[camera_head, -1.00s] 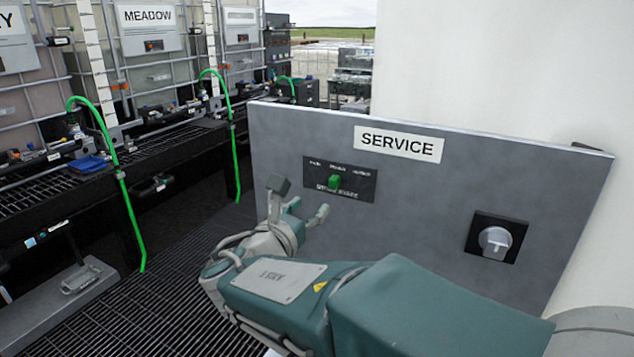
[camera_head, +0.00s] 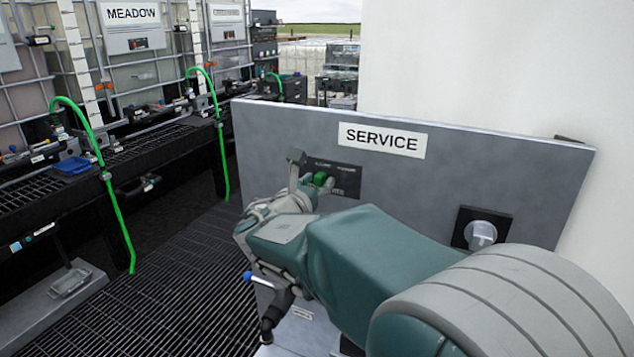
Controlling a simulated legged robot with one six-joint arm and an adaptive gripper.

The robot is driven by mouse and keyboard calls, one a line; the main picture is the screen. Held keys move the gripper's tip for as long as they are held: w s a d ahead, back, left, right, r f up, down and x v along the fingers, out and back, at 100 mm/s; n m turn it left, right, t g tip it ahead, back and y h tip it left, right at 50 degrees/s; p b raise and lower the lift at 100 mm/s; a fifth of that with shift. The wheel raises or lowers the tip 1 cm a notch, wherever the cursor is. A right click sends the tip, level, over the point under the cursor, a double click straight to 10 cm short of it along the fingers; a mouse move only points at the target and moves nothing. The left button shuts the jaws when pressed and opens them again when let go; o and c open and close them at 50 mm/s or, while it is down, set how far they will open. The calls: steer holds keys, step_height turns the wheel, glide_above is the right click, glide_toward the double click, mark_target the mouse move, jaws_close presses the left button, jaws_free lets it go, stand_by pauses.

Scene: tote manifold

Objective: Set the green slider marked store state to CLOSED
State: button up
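The green slider (camera_head: 320,179) sits on a small black label plate (camera_head: 347,180) on the grey service panel. It is near the middle of the plate; the small lettering is too blurred to read, and the lower left of the plate is hidden by my gripper. My gripper (camera_head: 311,174) is at the slider, with one finger left of it and the other low at its right. The fingers are apart. I cannot tell whether they touch the slider.
The grey panel (camera_head: 460,185) carries a SERVICE sign (camera_head: 382,140) and a round grey knob (camera_head: 480,235) at right. A dark rack with green hoses (camera_head: 113,215) and the MEADOW tote (camera_head: 130,28) stands at left. The grated floor (camera_head: 180,300) between is clear.

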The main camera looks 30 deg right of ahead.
steer(key=shift+a, duration=0.1)
jaws_close()
steer(key=s+d, duration=0.1)
steer(key=s, duration=0.1)
steer(key=s+d, duration=0.2)
steer(key=shift+s+d, duration=0.1)
steer(key=shift+d, duration=0.1)
steer(key=shift+o, duration=2.2)
jaws_free()
steer(key=shift+s, duration=0.1)
glide_toward(348, 181)
steer(key=v, duration=0.5)
